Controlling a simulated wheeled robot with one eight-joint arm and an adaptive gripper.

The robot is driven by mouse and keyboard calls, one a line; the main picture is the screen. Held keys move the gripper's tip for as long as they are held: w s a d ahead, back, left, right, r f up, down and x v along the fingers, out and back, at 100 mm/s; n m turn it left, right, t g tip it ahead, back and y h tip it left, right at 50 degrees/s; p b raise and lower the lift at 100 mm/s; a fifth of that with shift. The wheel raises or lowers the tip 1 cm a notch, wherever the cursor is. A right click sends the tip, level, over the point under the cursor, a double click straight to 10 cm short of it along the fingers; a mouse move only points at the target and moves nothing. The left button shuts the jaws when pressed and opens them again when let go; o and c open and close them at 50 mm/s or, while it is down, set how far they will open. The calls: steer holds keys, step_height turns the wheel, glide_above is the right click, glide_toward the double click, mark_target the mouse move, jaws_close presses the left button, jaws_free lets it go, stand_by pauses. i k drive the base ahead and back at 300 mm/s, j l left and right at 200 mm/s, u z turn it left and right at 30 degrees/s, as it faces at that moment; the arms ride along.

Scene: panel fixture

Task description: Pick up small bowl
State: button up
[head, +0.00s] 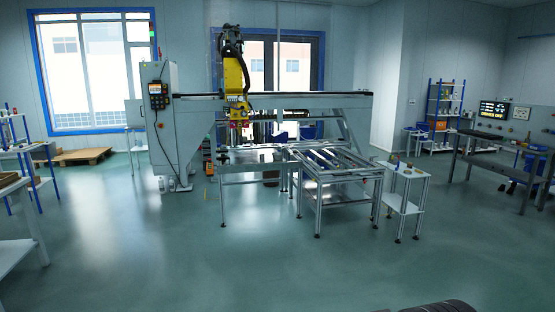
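I cannot make out a small bowl in the head view. A small white side table (411,176) stands to the right of the panel fixture (335,166), with a few tiny items on its top. They are too small to tell whether one is a bowl. My gripper is not in view.
A large gantry machine with a yellow arm (236,75) stands behind the fixture. Workbenches (495,143) line the right, and shelving tables (30,148) stand at the left. A wooden pallet (80,156) lies near the window. The floor (240,250) in front is clear.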

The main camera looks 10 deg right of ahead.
mark_target(278, 156)
steer(key=i, duration=5.1)
steer(key=i+z, duration=0.2)
steer(key=i, duration=0.45)
steer(key=i+j+z, duration=0.25)
steer(key=i, duration=0.4)
steer(key=l, duration=0.1)
